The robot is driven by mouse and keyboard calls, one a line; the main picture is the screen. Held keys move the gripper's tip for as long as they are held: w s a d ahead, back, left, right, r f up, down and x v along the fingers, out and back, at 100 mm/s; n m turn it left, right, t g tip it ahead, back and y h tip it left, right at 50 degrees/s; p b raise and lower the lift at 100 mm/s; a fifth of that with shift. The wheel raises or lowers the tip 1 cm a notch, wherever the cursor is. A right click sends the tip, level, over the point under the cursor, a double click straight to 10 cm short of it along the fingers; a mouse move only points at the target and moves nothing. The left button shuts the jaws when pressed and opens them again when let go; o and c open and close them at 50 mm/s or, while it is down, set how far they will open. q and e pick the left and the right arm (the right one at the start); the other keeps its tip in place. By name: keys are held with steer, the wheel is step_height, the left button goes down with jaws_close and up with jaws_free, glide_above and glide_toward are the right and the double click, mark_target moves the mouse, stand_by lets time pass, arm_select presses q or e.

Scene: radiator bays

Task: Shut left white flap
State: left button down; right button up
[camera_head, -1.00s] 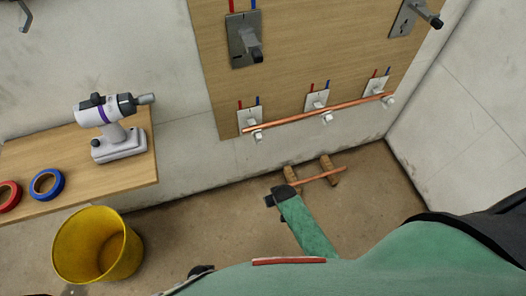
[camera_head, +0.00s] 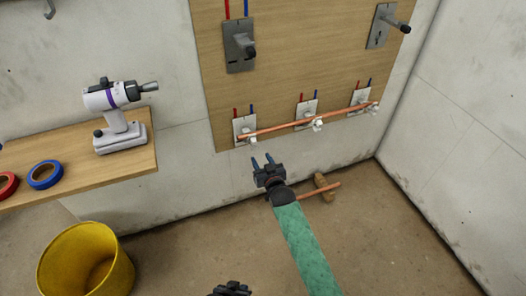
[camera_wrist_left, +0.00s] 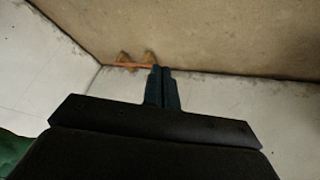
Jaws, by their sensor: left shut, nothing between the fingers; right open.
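The left white flap (camera_head: 250,141) is at the left end of a copper pipe (camera_head: 290,126), on a small plate low on the wooden board. It is too small to tell how far open it is. White flaps also show at the middle (camera_head: 318,123) and right (camera_head: 373,105) plates. My right gripper (camera_head: 262,160) is open and empty, with its two fingers pointing up, below the left flap in the picture. My left gripper (camera_head: 232,287) is at the bottom edge, well below the flap; its fingers show shut and empty in the left wrist view (camera_wrist_left: 161,87).
A copper pipe piece (camera_head: 328,190) lies on a wooden block (camera_head: 322,182) on the floor. A shelf (camera_head: 80,178) at left holds a drill (camera_head: 115,115) and blue (camera_head: 45,174) and red tape rolls. A yellow bucket (camera_head: 85,262) stands below. A side wall (camera_head: 470,130) bounds the right.

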mark_target(254, 143)
steer(key=shift+t, duration=0.5)
steer(key=x, duration=0.5)
steer(key=r+x, duration=0.1)
steer(key=x, duration=0.2)
steer(key=shift+w+a+r, duration=0.1)
arm_select(q)
steer(key=shift+w+r, duration=0.1)
steer(key=shift+r, duration=0.7)
steer(key=shift+r+p, duration=0.1)
steer(key=shift+p, duration=0.2)
arm_select(e)
steer(key=c, duration=0.8)
